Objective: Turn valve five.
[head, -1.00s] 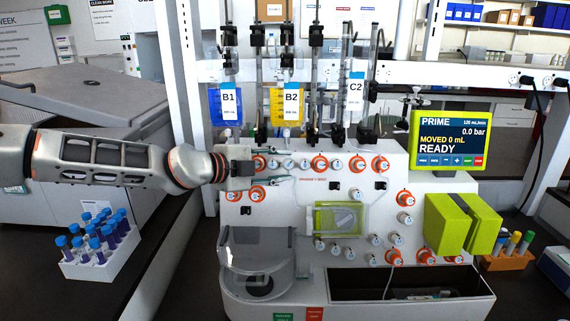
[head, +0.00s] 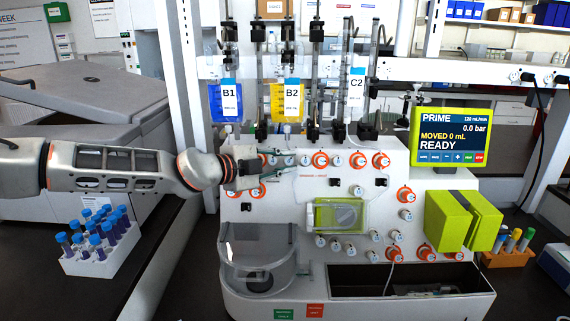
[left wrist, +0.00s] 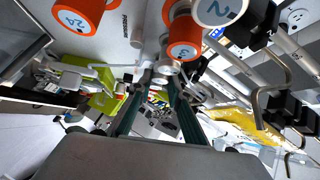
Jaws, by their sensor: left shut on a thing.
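The white cell processor (head: 285,215) carries rows of valve knobs, some with orange rings. My left gripper (head: 284,168) is at the upper left of its panel, by the top row of knobs. In the left wrist view its two dark green fingers (left wrist: 163,78) converge on a small pale valve knob (left wrist: 166,69), whose number I cannot read. Nearer the camera are an orange-ringed knob marked 3 (left wrist: 184,50), a white knob marked 2 (left wrist: 218,10) and an orange knob marked 24 (left wrist: 72,20). The gripper hides part of the upper-left panel. My right gripper is not in view.
A display (head: 451,138) reads PRIME, MOVED 0 mL, READY. Bags B1 (head: 226,105) and B2 (head: 285,103) hang above the panel. A white rack (head: 85,266) of capped tubes stands at left. A green block (head: 447,222) sits at the panel's right.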

